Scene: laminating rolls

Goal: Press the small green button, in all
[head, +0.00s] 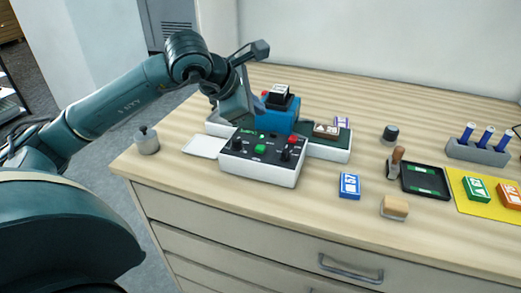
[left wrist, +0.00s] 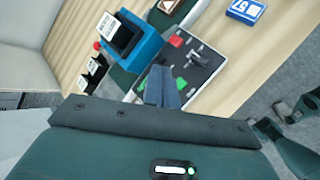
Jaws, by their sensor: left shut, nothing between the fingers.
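A white control box (head: 258,173) with a black top panel stands on the wooden cabinet top. A green button (head: 260,149) sits near the middle of its panel, with a red button (head: 292,140) to its right. My left gripper (head: 241,121) points down over the back left part of the panel, shut and empty. Its closed fingers show in the left wrist view (left wrist: 164,88) and hide part of the panel. I cannot tell whether the fingertips touch the panel. My right gripper is not in view.
A blue device (head: 280,118) stands just behind the box. A white plate (head: 205,146) and a grey pot (head: 147,141) lie to the left. A blue box (head: 349,186), a wooden-handled stamp (head: 395,162) and a black tray (head: 426,181) lie to the right. The front left cabinet top is clear.

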